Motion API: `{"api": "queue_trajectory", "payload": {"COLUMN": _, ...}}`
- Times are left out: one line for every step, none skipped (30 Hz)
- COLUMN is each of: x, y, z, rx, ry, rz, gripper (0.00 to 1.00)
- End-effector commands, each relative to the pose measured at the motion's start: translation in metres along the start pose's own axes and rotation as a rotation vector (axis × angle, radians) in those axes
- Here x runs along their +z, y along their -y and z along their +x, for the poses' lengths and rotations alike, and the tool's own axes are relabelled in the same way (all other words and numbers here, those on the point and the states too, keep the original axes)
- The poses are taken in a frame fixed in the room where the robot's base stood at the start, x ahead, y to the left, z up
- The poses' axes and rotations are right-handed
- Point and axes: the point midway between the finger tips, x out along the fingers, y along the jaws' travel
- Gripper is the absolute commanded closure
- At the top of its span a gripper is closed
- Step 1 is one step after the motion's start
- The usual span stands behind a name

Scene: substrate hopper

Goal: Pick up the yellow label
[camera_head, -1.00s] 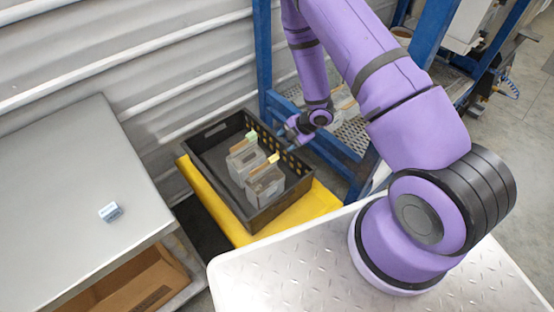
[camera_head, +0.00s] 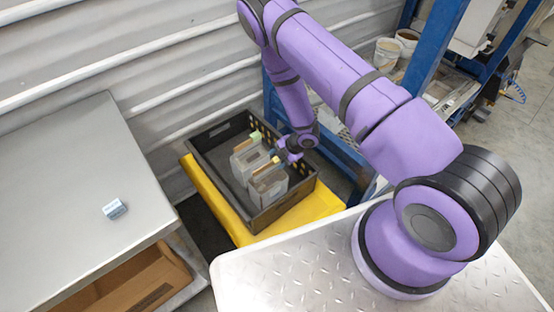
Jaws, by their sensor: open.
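The yellow label (camera_head: 275,161) is a small yellow tab at the top of the front grey container (camera_head: 268,187), inside the black crate (camera_head: 284,208). My gripper (camera_head: 281,155) is open at the crate's right side, very close to the label. The fingers are small and partly merge with the label and container, so I cannot tell whether they touch it or stand around it. A second grey container (camera_head: 247,160) with a green label (camera_head: 255,136) stands behind the first one.
The crate rests on a yellow platform (camera_head: 218,208). A blue frame (camera_head: 340,160) stands close on the right, and a corrugated wall rises behind. A grey table (camera_head: 60,200) on the left carries a small blue-white box (camera_head: 114,208). A cardboard box (camera_head: 140,281) sits below it.

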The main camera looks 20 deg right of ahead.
Motion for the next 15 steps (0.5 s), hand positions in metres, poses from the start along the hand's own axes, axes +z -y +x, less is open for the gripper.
{"api": "queue_trajectory", "payload": {"x": -0.0001, "y": 0.0003, "z": 0.006, "rx": -0.001, "ry": 0.0, "rz": -0.001, "gripper": 0.45}}
{"api": "queue_trajectory", "payload": {"x": 0.0, "y": 0.0002, "z": 0.0082, "rx": -0.001, "ry": 0.0, "rz": 0.0, "gripper": 0.45}}
{"api": "queue_trajectory", "payload": {"x": 0.0, "y": -0.0001, "z": 0.0104, "rx": 0.0, "ry": 0.0, "rz": 0.0, "gripper": 0.45}}
{"api": "queue_trajectory", "payload": {"x": 0.0001, "y": -0.0003, "z": 0.0116, "rx": 0.0, "ry": 0.0, "rz": 0.0, "gripper": 0.45}}
{"api": "queue_trajectory", "payload": {"x": 0.0001, "y": -0.0005, "z": 0.0124, "rx": 0.001, "ry": 0.0, "rz": 0.0, "gripper": 0.45}}
{"api": "queue_trajectory", "payload": {"x": 0.0001, "y": -0.0006, "z": 0.0129, "rx": 0.001, "ry": 0.0, "rz": 0.0, "gripper": 0.45}}
{"api": "queue_trajectory", "payload": {"x": 0.0002, "y": -0.0006, "z": 0.013, "rx": 0.001, "ry": 0.0, "rz": 0.001, "gripper": 0.45}}
{"api": "queue_trajectory", "payload": {"x": 0.0001, "y": -0.0006, "z": 0.0129, "rx": 0.001, "ry": 0.0, "rz": 0.001, "gripper": 0.45}}
{"api": "queue_trajectory", "payload": {"x": 0.0001, "y": -0.0006, "z": 0.0128, "rx": 0.001, "ry": 0.0, "rz": 0.001, "gripper": 0.45}}
{"api": "queue_trajectory", "payload": {"x": 0.0001, "y": -0.0006, "z": 0.0128, "rx": 0.001, "ry": 0.0, "rz": 0.001, "gripper": 0.45}}
{"api": "queue_trajectory", "payload": {"x": 0.0001, "y": -0.0006, "z": 0.0127, "rx": 0.001, "ry": 0.0, "rz": 0.001, "gripper": 0.45}}
{"api": "queue_trajectory", "payload": {"x": 0.0, "y": -0.0006, "z": 0.0127, "rx": 0.001, "ry": 0.0, "rz": 0.001, "gripper": 0.5}}
{"api": "queue_trajectory", "payload": {"x": 0.0, "y": -0.0005, "z": 0.0127, "rx": 0.001, "ry": 0.0, "rz": 0.001, "gripper": 0.57}}
{"api": "queue_trajectory", "payload": {"x": 0.0, "y": -0.0006, "z": 0.0127, "rx": 0.001, "ry": 0.0, "rz": 0.001, "gripper": 0.64}}
{"api": "queue_trajectory", "payload": {"x": 0.0, "y": -0.0006, "z": 0.0126, "rx": 0.001, "ry": 0.0, "rz": 0.001, "gripper": 0.73}}
